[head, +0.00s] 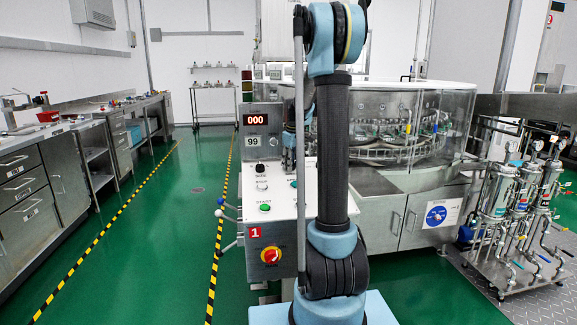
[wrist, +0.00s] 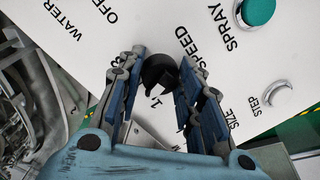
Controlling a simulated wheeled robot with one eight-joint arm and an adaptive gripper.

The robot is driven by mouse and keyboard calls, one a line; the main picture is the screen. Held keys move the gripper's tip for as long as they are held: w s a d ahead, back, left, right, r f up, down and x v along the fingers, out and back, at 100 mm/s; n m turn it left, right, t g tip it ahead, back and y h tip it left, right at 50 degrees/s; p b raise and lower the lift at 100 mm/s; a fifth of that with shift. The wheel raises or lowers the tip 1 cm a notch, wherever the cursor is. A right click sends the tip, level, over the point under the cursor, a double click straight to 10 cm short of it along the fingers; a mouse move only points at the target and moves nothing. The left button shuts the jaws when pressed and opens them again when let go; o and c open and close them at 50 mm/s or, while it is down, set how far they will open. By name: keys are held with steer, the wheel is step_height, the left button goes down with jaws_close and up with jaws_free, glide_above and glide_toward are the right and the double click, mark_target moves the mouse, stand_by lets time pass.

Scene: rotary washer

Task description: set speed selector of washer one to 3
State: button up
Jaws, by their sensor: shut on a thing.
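The speed selector is a black round knob (wrist: 157,72) beside the word SPEED on the white control panel (wrist: 100,25) in the wrist view. My gripper (wrist: 162,58) has its two blue-padded fingers on either side of the knob, shut on it. A "1" mark shows just below the knob. Other marks are partly hidden by the fingers, and I cannot tell where the knob points. In the head view, washer one's panel (head: 279,205) carries a red "1" label (head: 254,232). My arm stands in front of its right part and hides the selector.
In the head view, a red-and-yellow switch (head: 270,255) is on the panel's front. The display (head: 256,120) reads 000. Pump cart (head: 515,215) stands at right.

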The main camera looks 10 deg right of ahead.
steer(key=shift+d, duration=0.15)
stand_by(0.7)
steer(key=o, duration=1.1)
steer(key=r, duration=0.4)
steer(key=s+r, duration=0.1)
steer(key=r, duration=0.2)
steer(key=s+r, duration=0.1)
steer(key=r, duration=0.3)
steer(key=shift+r, duration=0.35)
